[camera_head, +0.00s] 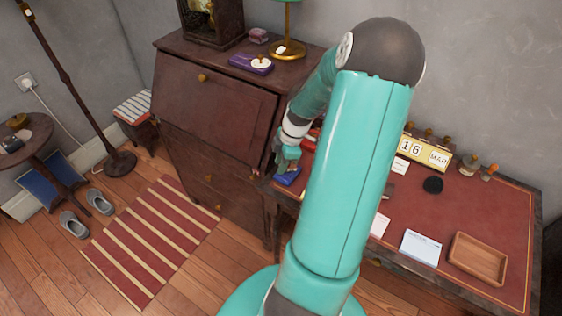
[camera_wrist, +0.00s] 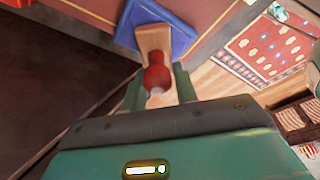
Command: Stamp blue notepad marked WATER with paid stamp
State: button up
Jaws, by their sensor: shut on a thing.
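My gripper (camera_head: 284,160) is at the left end of the red-topped desk. In the wrist view, its two fingers are shut on a stamp (camera_wrist: 157,72) with a red handle and a pale wooden block. The block's far end overlaps a blue notepad (camera_wrist: 181,32); I cannot tell whether it touches or hovers just above. The notepad also shows in the head view (camera_head: 288,177), at the desk's left edge under my gripper. Its marking is not readable, and the stamp's printing face is hidden.
My arm hides the desk's middle. A yellow calendar block (camera_head: 425,151), a black round thing (camera_head: 433,185), a blue-edged paper (camera_head: 420,247) and a wooden tray (camera_head: 478,260) are on the right. A dark wooden bureau (camera_head: 215,105) stands close left of my gripper.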

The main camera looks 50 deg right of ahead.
jog(key=shift+f, duration=0.6)
dwell(1.5)
jog(key=shift+r, duration=0.1)
jog(key=shift+r, duration=3.5)
jog(key=shift+w, duration=0.1)
